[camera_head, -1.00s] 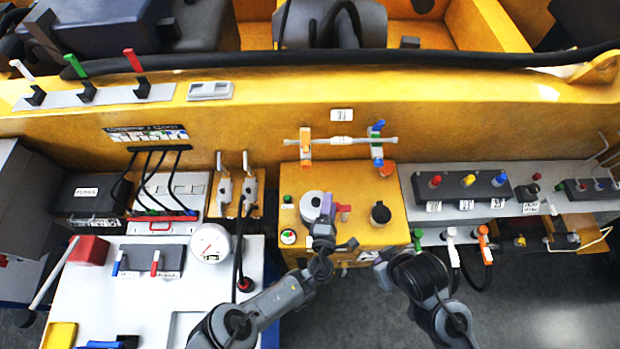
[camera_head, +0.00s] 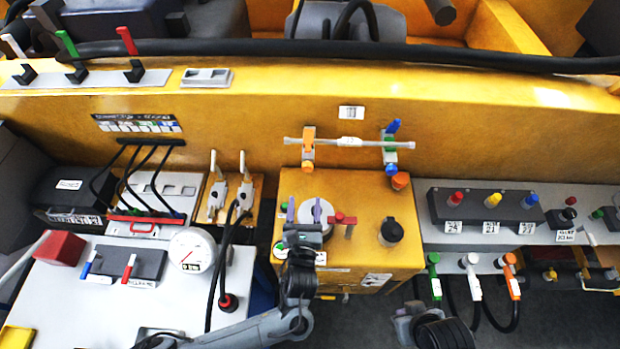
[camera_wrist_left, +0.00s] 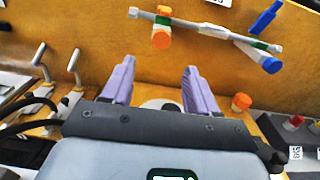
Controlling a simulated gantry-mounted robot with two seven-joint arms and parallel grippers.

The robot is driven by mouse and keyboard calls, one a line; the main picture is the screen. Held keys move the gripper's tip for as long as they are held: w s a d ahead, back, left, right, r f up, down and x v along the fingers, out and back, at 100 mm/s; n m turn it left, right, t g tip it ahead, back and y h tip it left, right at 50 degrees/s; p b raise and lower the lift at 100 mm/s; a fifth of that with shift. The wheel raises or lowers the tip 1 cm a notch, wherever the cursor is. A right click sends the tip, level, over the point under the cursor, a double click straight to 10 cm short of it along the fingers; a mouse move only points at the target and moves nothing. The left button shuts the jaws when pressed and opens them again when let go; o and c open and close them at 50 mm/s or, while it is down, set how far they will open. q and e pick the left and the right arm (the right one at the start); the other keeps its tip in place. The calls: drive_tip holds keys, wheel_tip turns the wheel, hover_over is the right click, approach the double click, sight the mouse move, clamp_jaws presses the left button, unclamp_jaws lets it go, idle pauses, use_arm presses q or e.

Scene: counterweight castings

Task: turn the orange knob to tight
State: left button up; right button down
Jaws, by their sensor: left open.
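Several orange parts show, and I cannot tell for sure which is the task's knob. An orange knob (camera_head: 400,181) stands at the back right of the yellow box; it also shows in the left wrist view (camera_wrist_left: 241,101). Another orange fitting (camera_head: 308,133) sits at the pipe's left. My left gripper (camera_head: 304,211) is open and empty, its lavender fingers over the box's left part by a round grey disc, apart from the knob. My right arm (camera_head: 437,328) shows at the bottom; its fingertips are not clear.
The yellow box (camera_head: 345,190) also carries a red handle (camera_head: 343,218) and a black cap (camera_head: 391,231). Left stand two upright levers (camera_head: 245,190) and a dial gauge (camera_head: 193,250). Right is a black button panel (camera_head: 488,208) above coloured connectors (camera_head: 471,262).

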sight(307, 170)
use_arm(q)
drive_tip(key=w, duration=1)
drive_tip(key=shift+w+d, duration=0.1)
drive_tip(key=shift+d, duration=0.25)
drive_tip(key=shift+c, duration=0.4)
